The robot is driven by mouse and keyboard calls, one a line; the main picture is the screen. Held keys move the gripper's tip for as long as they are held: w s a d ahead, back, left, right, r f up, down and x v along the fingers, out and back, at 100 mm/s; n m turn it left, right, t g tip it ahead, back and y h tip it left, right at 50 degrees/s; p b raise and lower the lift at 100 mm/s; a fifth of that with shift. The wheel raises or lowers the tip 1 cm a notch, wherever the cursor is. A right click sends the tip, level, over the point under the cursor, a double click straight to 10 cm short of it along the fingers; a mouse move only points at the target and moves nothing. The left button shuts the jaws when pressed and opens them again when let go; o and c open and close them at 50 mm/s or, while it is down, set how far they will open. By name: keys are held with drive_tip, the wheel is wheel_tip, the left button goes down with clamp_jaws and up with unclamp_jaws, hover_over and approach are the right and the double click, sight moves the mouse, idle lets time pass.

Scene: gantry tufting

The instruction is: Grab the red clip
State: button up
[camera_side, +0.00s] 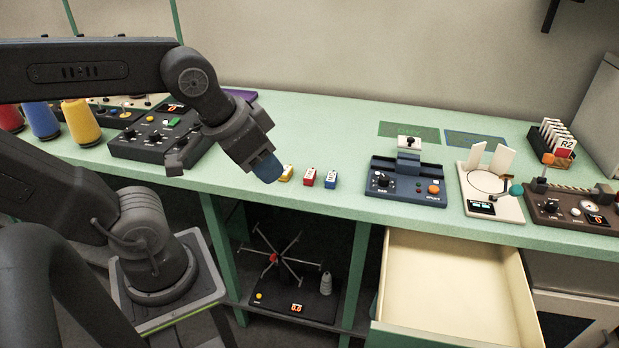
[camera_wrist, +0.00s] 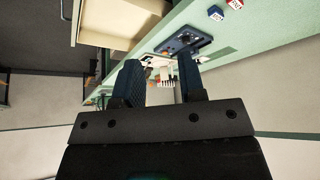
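The red clip (camera_side: 309,177) is a small block with a white top. It stands on the green table between a yellow clip (camera_side: 286,173) and a blue clip (camera_side: 331,179). In the wrist view the red clip (camera_wrist: 235,4) is cut by the top edge, beside the blue clip (camera_wrist: 215,13). My gripper (camera_side: 266,168) is above the table, up and left of the red clip and apart from it. In the wrist view my gripper's blue fingers (camera_wrist: 159,76) stand apart with nothing held between them.
A blue control box (camera_side: 408,182) stands right of the clips. A black control box (camera_side: 155,140) and thread cones (camera_side: 81,122) are at left. An open drawer (camera_side: 450,328) juts out below the table's front edge. The table around the clips is clear.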

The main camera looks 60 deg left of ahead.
drive_tip(key=o, duration=0.4)
drive_tip(key=n+g+y, duration=0.2)
drive_tip(key=n+y, duration=0.1)
drive_tip(key=n, duration=0.6)
hover_over(310, 174)
drive_tip(key=s+d, duration=0.1)
drive_tip(key=s, duration=0.1)
drive_tip(key=f, duration=1.5)
drive_tip(key=shift+w+d+f, duration=0.15)
drive_tip(key=shift+w+f, duration=0.05)
drive_tip(key=shift+f, duration=0.2)
drive_tip(key=shift+x, duration=2.8)
